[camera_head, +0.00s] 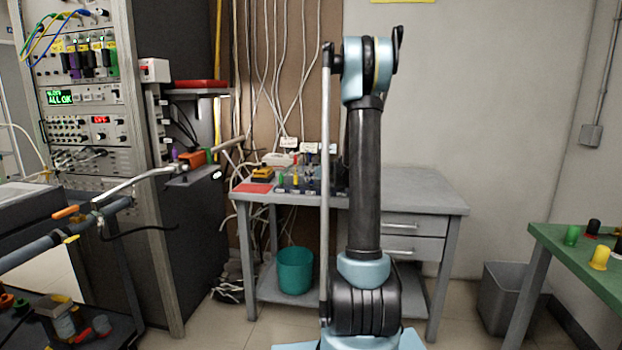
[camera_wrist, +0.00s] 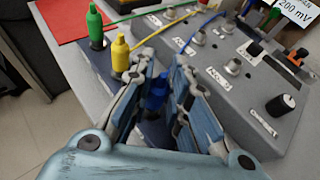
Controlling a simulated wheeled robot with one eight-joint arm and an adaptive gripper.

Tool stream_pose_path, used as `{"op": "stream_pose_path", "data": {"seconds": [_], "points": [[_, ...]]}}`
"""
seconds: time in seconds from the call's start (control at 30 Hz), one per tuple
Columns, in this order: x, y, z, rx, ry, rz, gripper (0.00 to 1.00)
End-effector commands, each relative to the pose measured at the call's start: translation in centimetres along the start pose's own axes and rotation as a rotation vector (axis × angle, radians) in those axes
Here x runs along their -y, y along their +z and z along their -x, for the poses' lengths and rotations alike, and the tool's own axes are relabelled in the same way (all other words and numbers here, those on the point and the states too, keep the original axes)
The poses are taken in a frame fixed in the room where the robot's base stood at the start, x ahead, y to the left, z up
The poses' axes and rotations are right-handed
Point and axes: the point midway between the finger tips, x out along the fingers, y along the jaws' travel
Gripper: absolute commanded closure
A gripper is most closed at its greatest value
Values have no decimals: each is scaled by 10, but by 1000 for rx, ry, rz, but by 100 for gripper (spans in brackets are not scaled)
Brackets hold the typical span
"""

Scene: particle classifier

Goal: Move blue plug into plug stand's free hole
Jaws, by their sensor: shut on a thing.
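The blue plug (camera_wrist: 157,92) is between the two fingers of my gripper (camera_wrist: 160,76) in the wrist view. My gripper is shut on it, and the fingers partly cover it. A green plug (camera_wrist: 95,27) and a yellow plug (camera_wrist: 120,52) stand upright in a row to the upper left of the blue plug. The plug stand (camera_wrist: 104,58) shows only as a dark strip by these plugs; my fingers cover much of it. I cannot tell whether the blue plug's tip touches the stand. In the head view the green and yellow plugs are small, and my gripper cannot be made out.
A grey device box (camera_wrist: 235,85) with knobs and sockets lies close right of my gripper. Green and blue cables run to its sockets. A red sheet (camera_wrist: 62,18) lies at upper left. The workbench (camera_head: 425,190) has free room at right in the head view.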

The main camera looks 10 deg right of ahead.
Motion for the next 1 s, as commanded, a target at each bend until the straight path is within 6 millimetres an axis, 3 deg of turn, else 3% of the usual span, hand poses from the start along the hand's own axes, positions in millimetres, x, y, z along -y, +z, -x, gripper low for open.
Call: {"op": "stream_pose_path", "data": {"seconds": [0.23, 0.27, 0.33, 0.37, 0.77, 1.0], "points": [[0, -5, -2, 0, 0, 0, 100], [0, -5, -2, 0, 0, 0, 79], [0, -4, -2, 0, 0, 0, 64], [0, -4, -2, 0, 0, 0, 60], [1, -4, 3, 0, -1, -1, 60], [0, -5, 34, -1, -2, 0, 60]]}}
